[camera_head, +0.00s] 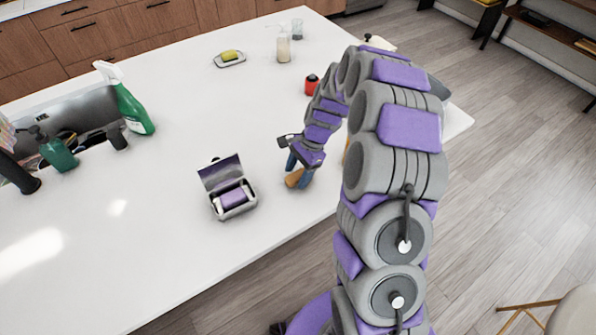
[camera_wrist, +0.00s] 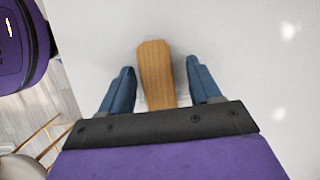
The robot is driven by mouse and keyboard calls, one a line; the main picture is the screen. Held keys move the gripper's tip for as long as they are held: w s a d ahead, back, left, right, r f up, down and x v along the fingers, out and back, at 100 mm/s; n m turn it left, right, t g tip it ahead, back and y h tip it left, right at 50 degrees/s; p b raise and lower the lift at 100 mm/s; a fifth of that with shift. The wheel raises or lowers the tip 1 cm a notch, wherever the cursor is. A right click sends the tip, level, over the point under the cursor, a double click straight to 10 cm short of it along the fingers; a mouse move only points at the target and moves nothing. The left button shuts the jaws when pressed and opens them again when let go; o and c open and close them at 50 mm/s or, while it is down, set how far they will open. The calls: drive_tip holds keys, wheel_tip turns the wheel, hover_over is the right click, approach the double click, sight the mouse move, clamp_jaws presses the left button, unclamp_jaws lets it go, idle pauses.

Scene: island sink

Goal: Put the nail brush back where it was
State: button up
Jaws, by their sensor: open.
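The nail brush, a light wooden piece with a rounded end, lies on the white counter (camera_head: 200,130). It shows in the head view (camera_head: 293,179) and in the wrist view (camera_wrist: 156,72). My gripper (camera_head: 298,175) is low at the counter, with its blue fingers open. In the wrist view my gripper (camera_wrist: 161,88) has one finger on each side of the brush, with a visible gap on both sides. The near end of the brush is hidden behind the dark edge of my gripper.
An open metal case (camera_head: 235,211) with a purple-and-white item stands left of my gripper. A red object (camera_head: 312,84) stands behind it. A green spray bottle (camera_head: 132,108) stands by the sink at left. A yellow sponge or soap on a dish (camera_head: 230,57) and glasses (camera_head: 283,50) are farther back.

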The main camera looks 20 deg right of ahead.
drive_tip(key=p+v, duration=0.3)
drive_tip(key=v, duration=0.8)
drive_tip(key=s+a+r+n, duration=0.2)
drive_tip(key=s+r+n, duration=0.2)
drive_tip(key=s+r, duration=0.3)
drive_tip(key=s+a+r+n+h, duration=0.1)
drive_tip(key=s+n, duration=0.4)
drive_tip(key=s, duration=0.9)
drive_tip(key=s+a+r+n+h, duration=0.1)
drive_tip(key=s+r+n+h, duration=0.2)
drive_tip(key=s, duration=1.1)
drive_tip(key=shift+s+r+n+g, duration=0.25)
drive_tip(key=shift+s+n+g, duration=0.05)
drive_tip(key=shift+n, duration=0.9)
drive_tip(key=shift+c, duration=0.3)
